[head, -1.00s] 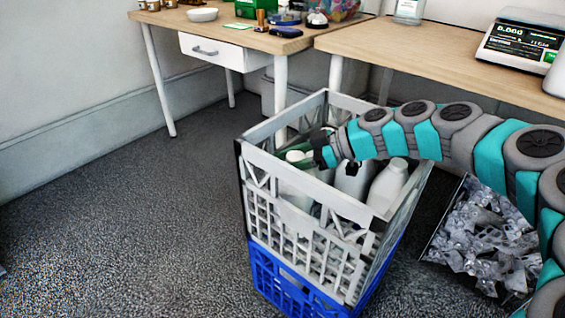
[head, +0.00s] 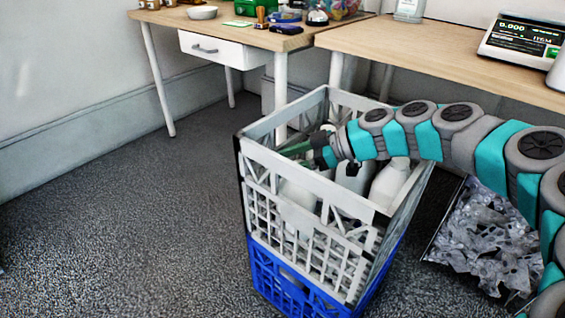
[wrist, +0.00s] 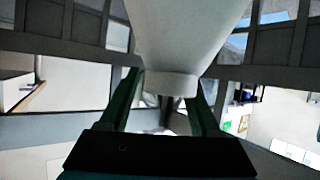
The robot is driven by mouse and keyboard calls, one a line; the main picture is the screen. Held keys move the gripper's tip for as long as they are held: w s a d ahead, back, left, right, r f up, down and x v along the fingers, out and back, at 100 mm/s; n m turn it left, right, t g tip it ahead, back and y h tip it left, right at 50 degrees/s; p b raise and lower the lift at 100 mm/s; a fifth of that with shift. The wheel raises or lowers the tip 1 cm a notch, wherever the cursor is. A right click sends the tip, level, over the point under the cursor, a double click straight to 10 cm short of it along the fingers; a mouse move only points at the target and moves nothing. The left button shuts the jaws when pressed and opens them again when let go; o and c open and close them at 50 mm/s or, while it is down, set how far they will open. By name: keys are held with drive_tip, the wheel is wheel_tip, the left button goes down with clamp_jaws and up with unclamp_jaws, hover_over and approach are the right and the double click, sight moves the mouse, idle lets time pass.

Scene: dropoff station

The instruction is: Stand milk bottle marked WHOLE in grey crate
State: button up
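The grey crate (head: 262,160) is stacked on a blue crate. A white bottle (head: 298,194) is inside its left part, partly hidden by the lattice wall. Two more white bottles, one in the middle (head: 352,178) and one at the right (head: 390,184), are also in the crate. No WHOLE marking is readable. My gripper (head: 308,150) reaches in over the crate from the right, above the left bottle. In the wrist view its green fingers (wrist: 165,105) are spread either side of a white bottle's cap (wrist: 172,84), apparently open.
The blue crate (head: 285,288) stands on the dark floor. A bin of clear crumpled pieces (head: 485,240) is at its right. Wooden tables, one with a drawer (head: 212,50) and one with a scale (head: 522,38), stand behind. Floor at left is clear.

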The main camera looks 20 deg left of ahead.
drive_tip(key=shift+o, duration=1.1)
drive_tip(key=shift+r+p, duration=0.65)
drive_tip(key=shift+p, duration=0.2)
drive_tip(key=v, duration=1.2)
